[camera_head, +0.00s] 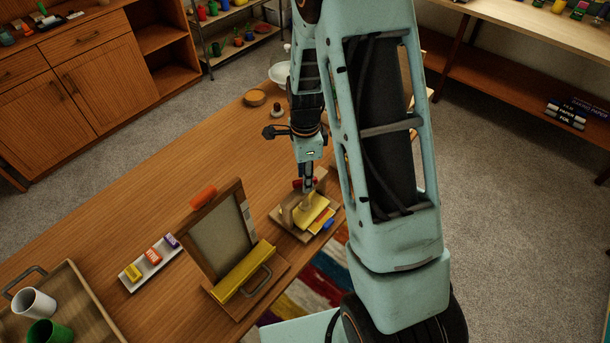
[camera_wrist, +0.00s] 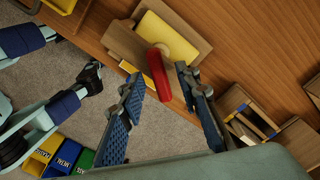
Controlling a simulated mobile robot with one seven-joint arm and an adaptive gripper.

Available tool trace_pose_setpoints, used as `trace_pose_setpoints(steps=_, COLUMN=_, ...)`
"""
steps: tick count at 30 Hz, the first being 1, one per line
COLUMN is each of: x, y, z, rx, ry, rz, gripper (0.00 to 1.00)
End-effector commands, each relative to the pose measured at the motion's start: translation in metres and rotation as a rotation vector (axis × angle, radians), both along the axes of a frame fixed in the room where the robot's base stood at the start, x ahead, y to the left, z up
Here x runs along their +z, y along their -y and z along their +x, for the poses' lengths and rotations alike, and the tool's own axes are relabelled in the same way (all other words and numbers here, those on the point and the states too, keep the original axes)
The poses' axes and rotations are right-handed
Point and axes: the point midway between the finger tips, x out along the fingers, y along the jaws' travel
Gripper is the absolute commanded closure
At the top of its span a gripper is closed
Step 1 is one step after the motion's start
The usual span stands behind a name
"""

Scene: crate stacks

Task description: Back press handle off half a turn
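The press (camera_head: 285,222) stands on the wooden table, with a wooden frame and a yellow block (camera_head: 313,210). Its red handle (camera_head: 298,184) is partly hidden behind my gripper (camera_head: 308,184), which points down over the press. In the wrist view the red handle (camera_wrist: 157,74) is a short tilted bar by the wooden top of the press (camera_wrist: 124,40). My gripper (camera_wrist: 160,78) has its two blue-padded fingers wide apart, one on each side of the handle's near end. I see gaps between the fingers and the handle.
A framed screen (camera_head: 222,235) with a yellow bar (camera_head: 244,270) stands left of the press. A white tray (camera_head: 149,262) of coloured blocks and a wooden tray (camera_head: 88,305) with cups lie further left. A round wooden dish (camera_head: 255,98) sits behind. The table between is clear.

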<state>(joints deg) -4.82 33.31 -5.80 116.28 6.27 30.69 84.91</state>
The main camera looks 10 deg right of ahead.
Motion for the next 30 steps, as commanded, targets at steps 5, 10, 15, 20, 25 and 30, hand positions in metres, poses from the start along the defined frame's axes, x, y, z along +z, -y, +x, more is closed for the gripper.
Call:
trace_pose_setpoints(steps=5, x=-0.002, y=0.0, z=0.0, rx=0.0, ry=0.0, rz=0.0, gripper=0.7)
trace_pose_setpoints(steps=10, x=-0.0018, y=0.0001, z=0.0, rx=0.0, ry=0.0, rz=0.0, gripper=0.75)
trace_pose_setpoints(steps=15, x=-0.0016, y=0.0001, z=0.0, rx=0.0, ry=0.0, rz=0.0, gripper=0.94)
trace_pose_setpoints(steps=20, x=-0.0015, y=0.0002, z=0.0, rx=0.0, ry=0.0, rz=0.0, gripper=1.0)
trace_pose_setpoints(steps=25, x=-0.0017, y=0.0002, z=0.0001, rx=0.009, ry=0.0, rz=0.0, gripper=1.0)
trace_pose_setpoints(steps=30, x=-0.0024, y=0.0002, z=0.0001, rx=0.055, ry=0.0, rz=0.0, gripper=1.0)
